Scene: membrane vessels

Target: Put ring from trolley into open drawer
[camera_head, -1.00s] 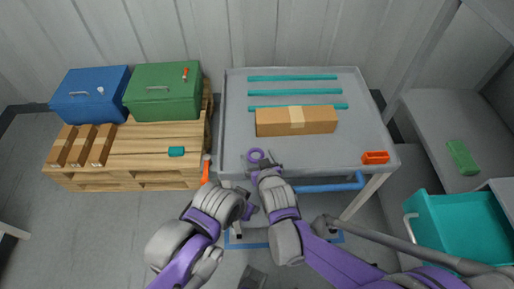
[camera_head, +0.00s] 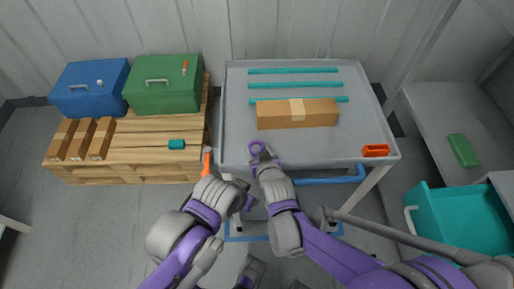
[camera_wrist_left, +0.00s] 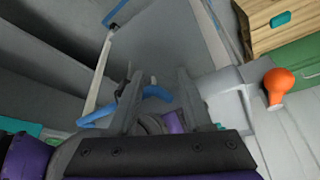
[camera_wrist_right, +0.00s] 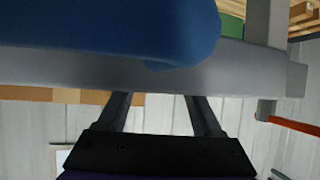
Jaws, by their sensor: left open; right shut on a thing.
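The purple ring (camera_head: 257,147) is at the near left edge of the grey trolley (camera_head: 235,110). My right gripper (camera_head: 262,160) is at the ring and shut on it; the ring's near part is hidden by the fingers. The ring is not clear in the right wrist view, where the right fingers (camera_wrist_right: 160,112) show below the trolley edge. My left gripper (camera_head: 246,196) is open and empty, beside and left of my right gripper; its fingers show in the left wrist view (camera_wrist_left: 160,100). The open teal drawer (camera_head: 425,200) is at the right, its inside visible.
A pallet (camera_head: 140,150) with bins stands left. A green block (camera_head: 462,150) lies on the grey surface at right.

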